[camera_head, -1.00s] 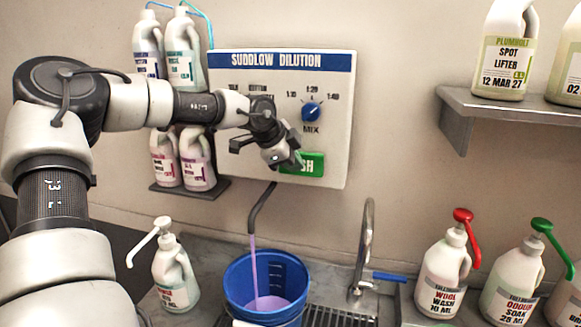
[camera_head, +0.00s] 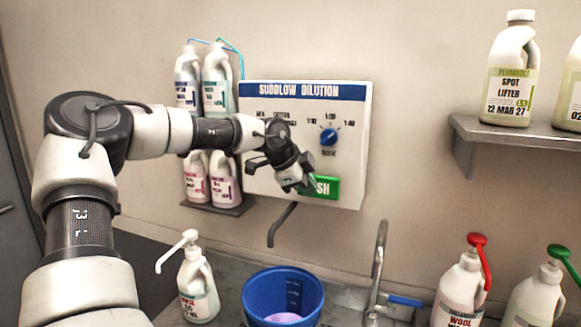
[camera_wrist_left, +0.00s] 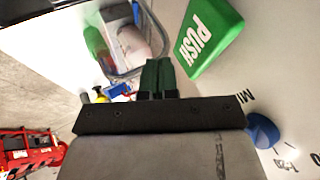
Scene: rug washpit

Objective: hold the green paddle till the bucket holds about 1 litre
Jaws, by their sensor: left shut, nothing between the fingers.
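The green paddle (camera_head: 325,187) is on the lower part of the white dilution panel; its left part is hidden behind my left gripper. My left gripper (camera_head: 297,182) is shut and empty, in front of the paddle's left end. In the left wrist view its closed fingertips (camera_wrist_left: 157,76) stand beside the paddle (camera_wrist_left: 209,38), with a gap in the picture. The blue bucket (camera_head: 262,296) stands below the spout (camera_head: 281,224), with purple liquid (camera_head: 284,318) inside. No stream runs from the spout. The bucket's inside marks are too small to read. My right gripper is not in view.
The blue mix dial (camera_head: 328,137) is above the paddle. A white pump bottle (camera_head: 197,285) stands left of the bucket. A tap (camera_head: 378,265) with a blue lever stands to its right.

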